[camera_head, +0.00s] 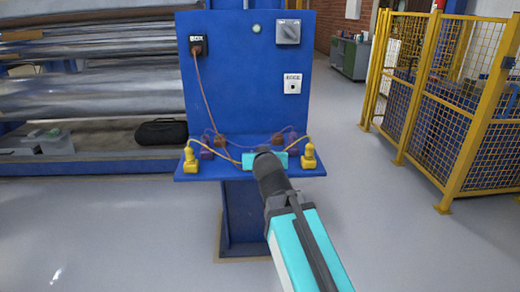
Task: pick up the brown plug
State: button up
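Small brown plugs stand at the back of the blue shelf. One brown plug (218,144) is left of my gripper, and another brown-looking plug (277,140) is just behind it, partly hidden. A dark brown plug (197,47) sits in the socket marked BOX on the upright panel, with a reddish cable hanging from it. My gripper (265,157) is a teal block over the middle of the shelf, at the end of my dark wrist. Its fingers are hidden, so I cannot tell if it is open or holds anything.
Yellow plugs stand at the left (190,161) and right (308,157) of the shelf (222,172), with cables running inward. A purple plug (206,153) is beside the left one. The blue panel (245,90) rises behind. A yellow fence (455,110) is at right.

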jog(key=p, duration=0.5)
jog(key=shift+w, duration=0.25)
jog(key=p, duration=0.6)
jog(key=shift+s+f, duration=0.15)
jog(key=shift+p+x, duration=0.3)
jog(key=shift+x, duration=2.7)
jog(key=shift+a+f, duration=0.1)
jog(key=shift+f, duration=0.1)
jog(key=shift+p+x, duration=0.6)
jog(key=shift+x, duration=1.9)
grip_shut()
